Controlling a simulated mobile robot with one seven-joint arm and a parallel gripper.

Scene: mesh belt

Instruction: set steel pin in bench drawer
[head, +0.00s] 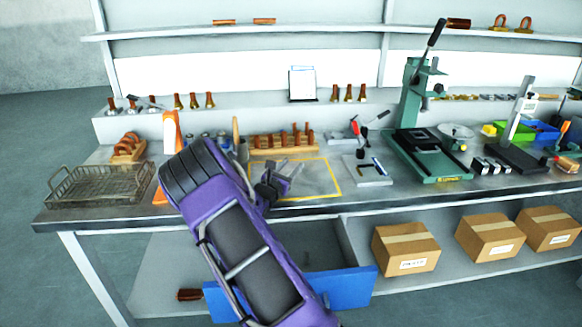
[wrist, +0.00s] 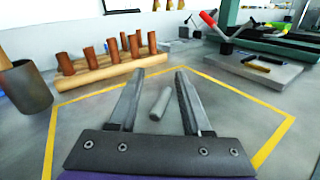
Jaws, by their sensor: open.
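The steel pin (wrist: 159,103) is a short grey cylinder lying on the bench top inside a yellow outlined area. In the wrist view it shows between the two fingers of my gripper (wrist: 160,75), slightly slanted, with clear gaps to both fingers. My gripper is open and empty, low over the yellow area in the head view (head: 292,172). I cannot make out the pin in the head view. The bench drawer (head: 350,290) has a blue front and stands pulled out under the bench; my purple arm hides part of its front and its left side.
A wooden rack with copper plugs (wrist: 85,72) stands just beyond the yellow outline, and a dark cup (wrist: 24,88) is at left. A grey plate with tools (head: 370,172) and a green press (head: 425,140) are to the right. A wire basket (head: 100,183) sits at left.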

